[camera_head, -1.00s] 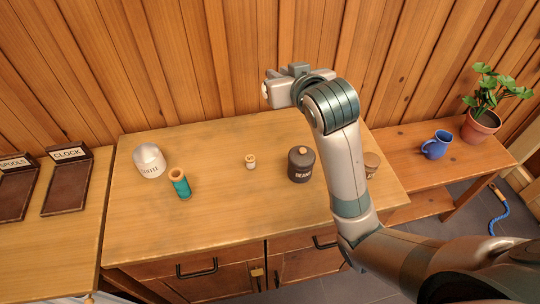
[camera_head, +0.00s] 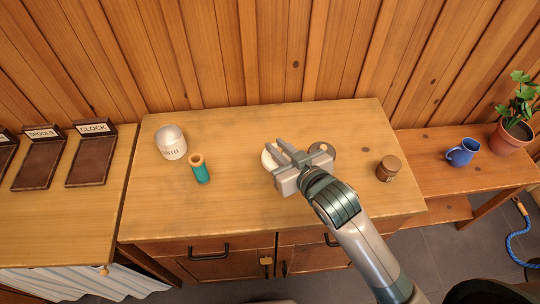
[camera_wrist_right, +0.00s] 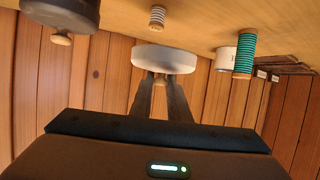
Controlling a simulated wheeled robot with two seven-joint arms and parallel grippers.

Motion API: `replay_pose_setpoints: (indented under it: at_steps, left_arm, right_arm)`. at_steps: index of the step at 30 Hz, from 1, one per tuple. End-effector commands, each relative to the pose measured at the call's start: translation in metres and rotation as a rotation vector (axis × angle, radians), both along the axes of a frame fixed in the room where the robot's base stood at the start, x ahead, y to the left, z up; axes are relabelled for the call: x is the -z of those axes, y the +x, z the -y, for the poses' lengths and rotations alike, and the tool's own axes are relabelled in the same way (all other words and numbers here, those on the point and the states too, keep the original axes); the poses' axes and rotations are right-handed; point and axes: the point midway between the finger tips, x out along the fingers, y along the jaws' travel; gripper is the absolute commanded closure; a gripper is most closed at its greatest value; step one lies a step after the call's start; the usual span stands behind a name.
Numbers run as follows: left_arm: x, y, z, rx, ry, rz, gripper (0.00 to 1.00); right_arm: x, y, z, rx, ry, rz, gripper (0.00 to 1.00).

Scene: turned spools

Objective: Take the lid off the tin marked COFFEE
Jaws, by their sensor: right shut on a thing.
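The white tin (camera_head: 172,148) with dark lettering, partly readable as COFFEE, stands upright at the left of the cabinet top. Its top looks open, with a grey inside. My right gripper (camera_head: 277,154) is right of the tin, over the middle of the cabinet top. It is shut on the knob of a round white lid (camera_head: 267,160). In the right wrist view the lid (camera_wrist_right: 165,61) hangs at the fingertips (camera_wrist_right: 160,84). I cannot tell if the lid touches the wood. My left gripper is not in view.
A teal spool (camera_head: 201,171) stands beside the tin. A dark lidded tin (camera_head: 323,151) is partly hidden behind my right gripper. A small pale spool (camera_wrist_right: 157,18) shows near the lid in the wrist view. A brown jar (camera_head: 388,168) stands right. The front left top is clear.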

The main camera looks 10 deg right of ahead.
Motion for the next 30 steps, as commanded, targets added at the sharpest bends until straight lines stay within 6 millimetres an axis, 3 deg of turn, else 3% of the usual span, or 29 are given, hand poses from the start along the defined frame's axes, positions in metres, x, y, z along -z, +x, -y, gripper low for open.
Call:
replay_pose_setpoints:
  at_steps: [17, 23, 30]
  left_arm:
    - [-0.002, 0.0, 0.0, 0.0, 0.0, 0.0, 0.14]
    - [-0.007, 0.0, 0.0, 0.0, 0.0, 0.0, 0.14]
    - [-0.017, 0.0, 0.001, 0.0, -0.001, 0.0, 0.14]
  right_arm:
    - [0.008, -0.005, -0.009, -0.015, 0.005, -0.001, 1.0]
    - [0.021, 0.007, -0.029, -0.015, 0.005, -0.002, 1.0]
    - [0.047, 0.029, -0.067, -0.015, 0.004, -0.004, 1.0]
